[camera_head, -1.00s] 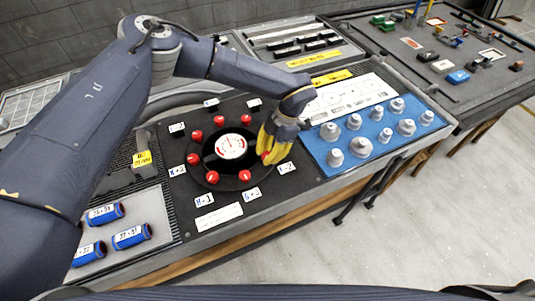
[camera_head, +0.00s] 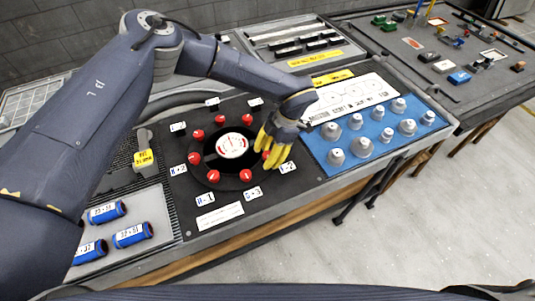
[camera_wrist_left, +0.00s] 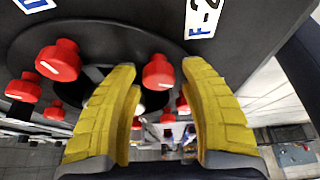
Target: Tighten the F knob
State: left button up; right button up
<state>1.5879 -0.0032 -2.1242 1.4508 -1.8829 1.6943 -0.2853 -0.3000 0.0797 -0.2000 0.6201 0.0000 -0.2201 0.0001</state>
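The F knob (camera_wrist_left: 158,72) is a red knob on the round black dial plate, below the "F-2" label (camera_wrist_left: 203,15) in the left wrist view. In the head view this knob (camera_head: 266,154) is partly hidden by my fingers. My left gripper (camera_wrist_left: 158,68) has its two yellow fingers apart, one on each side of the knob. Gaps show between knob and fingers in the wrist view, so I see no firm grip. In the head view the left gripper (camera_head: 270,160) points down at the dial's right side. My right gripper is out of view.
A white gauge (camera_head: 232,146) sits mid-dial, with several other red knobs around it. A blue mat (camera_head: 325,150) with several grey knobs lies to the right.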

pick_arm(q)
jog(key=shift+o, duration=0.4)
jog(key=shift+d, duration=0.1)
jog(key=shift+w+d+r, duration=0.1)
jog(key=shift+r, duration=0.05)
jog(key=shift+d+r, duration=0.1)
jog(key=shift+r, duration=0.1)
jog(key=v, duration=1.1)
jog(key=shift+r, duration=0.2)
jog(key=w+a+r+n+g+h, duration=0.15)
jog(key=w+r+n, duration=0.25)
jog(key=n, duration=0.4)
jog(key=shift+g+h, duration=0.25)
jog(key=shift+h, duration=0.1)
jog(key=x, duration=1.6)
jog(key=shift+s+f, duration=0.15)
jog(key=shift+s, duration=0.05)
